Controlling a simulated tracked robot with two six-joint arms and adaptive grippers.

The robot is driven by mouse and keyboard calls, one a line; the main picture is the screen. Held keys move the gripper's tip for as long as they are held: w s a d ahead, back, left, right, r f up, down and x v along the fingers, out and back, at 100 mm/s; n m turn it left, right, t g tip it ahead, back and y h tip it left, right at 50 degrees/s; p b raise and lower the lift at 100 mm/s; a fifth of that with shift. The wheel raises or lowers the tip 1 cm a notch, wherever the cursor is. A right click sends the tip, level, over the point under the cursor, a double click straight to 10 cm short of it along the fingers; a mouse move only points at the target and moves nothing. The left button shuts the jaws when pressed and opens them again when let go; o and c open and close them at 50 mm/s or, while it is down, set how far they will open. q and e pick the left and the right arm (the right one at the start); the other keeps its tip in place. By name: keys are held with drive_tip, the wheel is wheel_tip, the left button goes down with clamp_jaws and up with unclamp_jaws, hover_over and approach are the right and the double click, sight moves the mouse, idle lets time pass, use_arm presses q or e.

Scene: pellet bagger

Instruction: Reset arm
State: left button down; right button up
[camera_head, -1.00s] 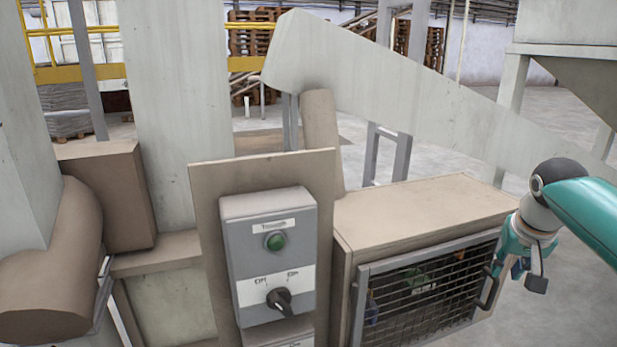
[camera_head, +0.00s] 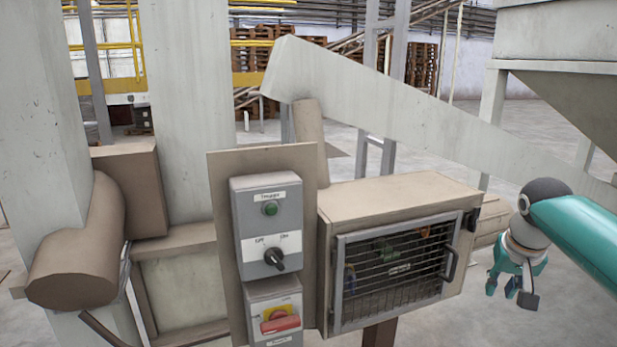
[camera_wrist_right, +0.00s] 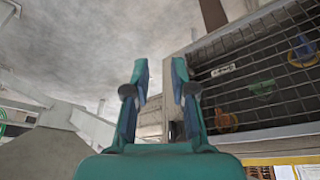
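My right gripper (camera_head: 512,288) hangs at the right side of the head view, in front of and to the right of the mesh-door cabinet (camera_head: 400,188). In the right wrist view its two fingers (camera_wrist_right: 156,88) are apart with nothing between them. It touches nothing that I can see. The cabinet's dark door handle (camera_head: 450,263) is to the left of the gripper. My left gripper is not in view.
A grey control box (camera_head: 252,220) carries a green button (camera_head: 270,209) and a black rotary switch (camera_head: 274,259). Below it is a red switch (camera_head: 280,320) on yellow. A sloping pale chute (camera_head: 390,105) crosses behind. Open concrete floor lies at the lower right.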

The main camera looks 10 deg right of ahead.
drive_tip(key=s+a+f+n+g+y, duration=0.15)
drive_tip(key=a+f, duration=0.35)
drive_tip(key=f, duration=0.5)
drive_tip(key=s+a+f+n+g+y, duration=0.1)
drive_tip(key=s+a+f+g, duration=0.1)
drive_tip(key=a+f, duration=0.6)
drive_tip(key=s+a+f+n+g+y, duration=0.1)
drive_tip(key=a+f+g, duration=0.15)
drive_tip(key=f, duration=1.05)
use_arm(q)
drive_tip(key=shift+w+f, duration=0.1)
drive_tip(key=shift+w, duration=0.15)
use_arm(e)
drive_tip(key=s+a+f+t+y, duration=0.2)
drive_tip(key=s+a+f+t, duration=0.1)
drive_tip(key=s+a+f, duration=1.1)
drive_tip(key=s+a, duration=0.1)
drive_tip(key=s, duration=0.2)
drive_tip(key=shift+s+a, duration=0.15)
drive_tip(key=shift+a, duration=0.1)
drive_tip(key=shift+f+y, duration=0.15)
drive_tip(key=shift+y, duration=0.1)
